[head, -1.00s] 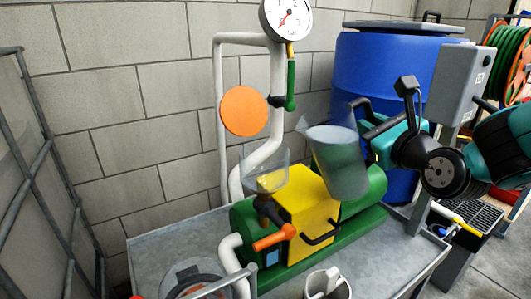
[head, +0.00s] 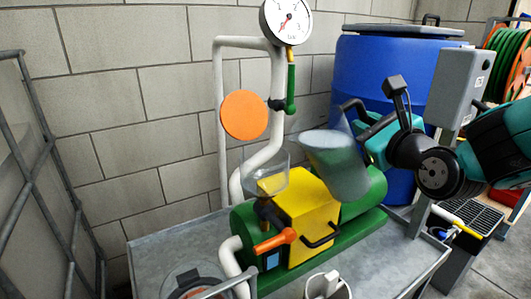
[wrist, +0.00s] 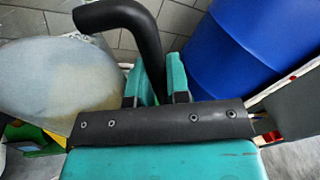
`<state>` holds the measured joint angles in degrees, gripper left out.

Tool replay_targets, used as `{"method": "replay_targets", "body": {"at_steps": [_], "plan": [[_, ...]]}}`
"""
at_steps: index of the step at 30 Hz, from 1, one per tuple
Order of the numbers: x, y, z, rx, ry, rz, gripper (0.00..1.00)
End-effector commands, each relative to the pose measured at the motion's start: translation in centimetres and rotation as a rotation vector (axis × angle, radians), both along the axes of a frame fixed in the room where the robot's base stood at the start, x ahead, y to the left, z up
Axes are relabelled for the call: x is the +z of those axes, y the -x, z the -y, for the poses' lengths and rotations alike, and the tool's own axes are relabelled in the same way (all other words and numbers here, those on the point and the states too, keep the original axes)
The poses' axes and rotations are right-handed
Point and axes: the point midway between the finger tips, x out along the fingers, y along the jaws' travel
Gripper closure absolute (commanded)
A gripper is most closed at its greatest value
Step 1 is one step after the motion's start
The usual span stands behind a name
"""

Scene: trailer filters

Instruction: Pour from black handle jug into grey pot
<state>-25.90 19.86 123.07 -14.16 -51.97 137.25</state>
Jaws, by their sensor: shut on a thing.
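The jug (head: 338,168) is a translucent grey vessel with a black handle (head: 352,106). My gripper (head: 366,132) is shut on that handle. The jug is held up and tilted, its mouth toward the upper left. In the wrist view the jug (wrist: 55,85) fills the left side, and the black handle (wrist: 120,15) runs between the teal fingers (wrist: 158,84). A clear greyish cup (head: 268,172), seemingly the pot, sits on the green and yellow machine. The jug's mouth is just right of and above it. I see no clear stream, and the jug's contents are unclear.
The yellow block (head: 310,215) of the machine is close under the jug. A white pipe (head: 222,120), an orange disc (head: 244,114) and a gauge (head: 286,20) stand behind. A blue barrel (head: 385,75) and a grey box (head: 460,88) are near my arm.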

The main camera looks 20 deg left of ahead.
Motion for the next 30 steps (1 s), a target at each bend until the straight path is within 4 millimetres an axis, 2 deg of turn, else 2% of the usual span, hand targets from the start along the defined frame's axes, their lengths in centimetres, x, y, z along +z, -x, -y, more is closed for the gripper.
{"method": "replay_targets", "body": {"at_steps": [30], "plan": [[2.5, 0.8, -1.2, 0.0, 0.109, 0.084, 1.0]]}}
